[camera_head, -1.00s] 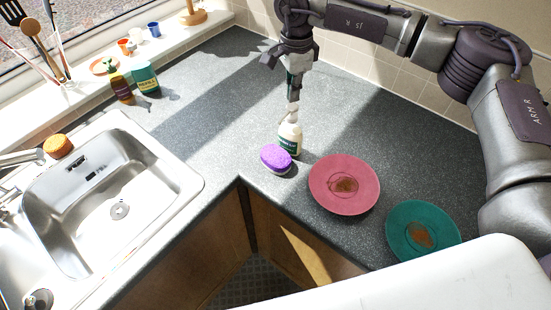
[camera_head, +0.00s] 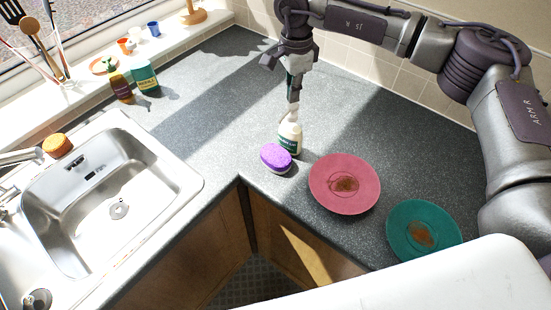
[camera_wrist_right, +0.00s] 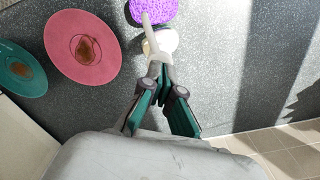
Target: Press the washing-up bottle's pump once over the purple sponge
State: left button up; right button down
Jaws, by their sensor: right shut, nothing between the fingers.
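The white washing-up bottle (camera_head: 290,138) with a dark green label stands upright on the worktop. The purple sponge (camera_head: 275,157) lies just in front of it, to its left in the head view. In the right wrist view the pump spout (camera_wrist_right: 149,32) reaches over the sponge (camera_wrist_right: 155,10), and the bottle (camera_wrist_right: 165,42) shows below it. My right gripper (camera_head: 294,108) points down over the bottle, shut and empty. In the wrist view its fingertips (camera_wrist_right: 160,66) are at the pump head; I cannot tell whether they touch it. My left gripper is not in view.
A dirty pink plate (camera_head: 360,170) and a dirty teal plate (camera_head: 440,220) lie on the right. The sink (camera_head: 150,170) is on the left, with an orange scrubber (camera_head: 58,145) on its edge. Bottles (camera_head: 145,77) stand behind it. The worktop behind the washing-up bottle is clear.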

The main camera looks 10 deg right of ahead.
jog(key=shift+f+b, duration=1)
jog(key=shift+f, duration=0.45)
jog(key=shift+r, duration=0.1)
jog(key=shift+r+p, duration=0.75)
jog(key=shift+r, duration=0.85)
jog(key=shift+r, duration=0.15)
notch_tip(320, 180, up, 6)
jog(key=p, duration=0.3)
jog(key=shift+f, duration=0.2)
